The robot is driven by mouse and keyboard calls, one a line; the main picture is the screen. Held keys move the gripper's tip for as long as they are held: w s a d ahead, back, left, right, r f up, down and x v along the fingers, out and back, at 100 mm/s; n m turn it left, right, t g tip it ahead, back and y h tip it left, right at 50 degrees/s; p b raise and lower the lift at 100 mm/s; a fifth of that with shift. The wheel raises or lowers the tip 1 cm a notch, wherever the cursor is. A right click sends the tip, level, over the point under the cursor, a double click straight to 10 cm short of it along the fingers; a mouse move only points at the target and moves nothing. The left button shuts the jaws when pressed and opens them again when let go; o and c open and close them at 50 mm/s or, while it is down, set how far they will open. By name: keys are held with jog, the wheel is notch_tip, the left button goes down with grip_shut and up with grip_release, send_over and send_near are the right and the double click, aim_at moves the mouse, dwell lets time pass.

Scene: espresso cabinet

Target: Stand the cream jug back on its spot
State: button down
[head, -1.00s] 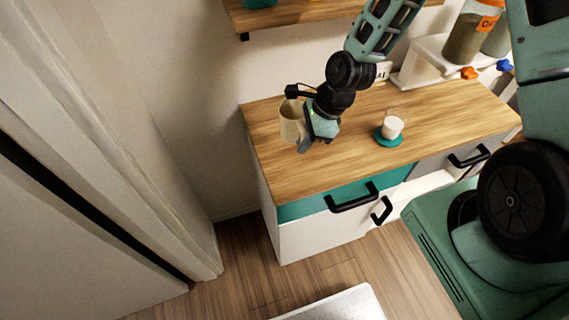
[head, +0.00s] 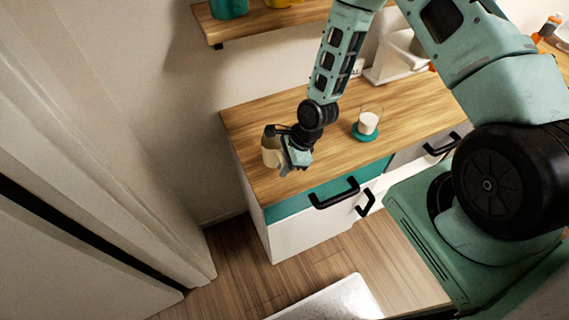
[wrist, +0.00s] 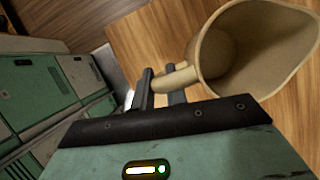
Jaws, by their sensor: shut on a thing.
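The cream jug (head: 270,150) is at the left end of the wooden counter. In the wrist view the jug (wrist: 255,50) is upright or nearly so, with its open mouth facing the camera and its inside looking empty. My gripper (head: 287,166) is just right of the jug in the head view. In the wrist view my gripper (wrist: 160,88) is shut on the jug's handle. I cannot tell whether the jug's base touches the counter. No marked spot for the jug shows; my gripper and the jug may cover it.
The counter (head: 290,105) is clear around the jug. A wall shelf (head: 250,27) with cups hangs behind. Black drawer handles (head: 335,196) stick out in front.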

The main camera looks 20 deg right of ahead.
jog(key=shift+f, duration=0.1)
jog(key=c, duration=1.4)
grip_release()
jog(key=w+b+v, duration=0.1)
jog(key=b+v, duration=0.1)
jog(key=v, duration=0.9)
jog(key=s+a+r+n+h, duration=0.2)
jog(key=s+a+r+n, duration=0.3)
jog(key=s+r+n, duration=0.5)
jog(key=s+a+r+n+h, duration=0.2)
jog(key=s+a+r+n, duration=0.3)
jog(key=s+r+n, duration=0.5)
jog(key=r+n, duration=0.1)
jog(key=n, duration=0.7)
jog(key=shift+a+r+g, duration=0.3)
jog(key=shift+a+g, duration=0.1)
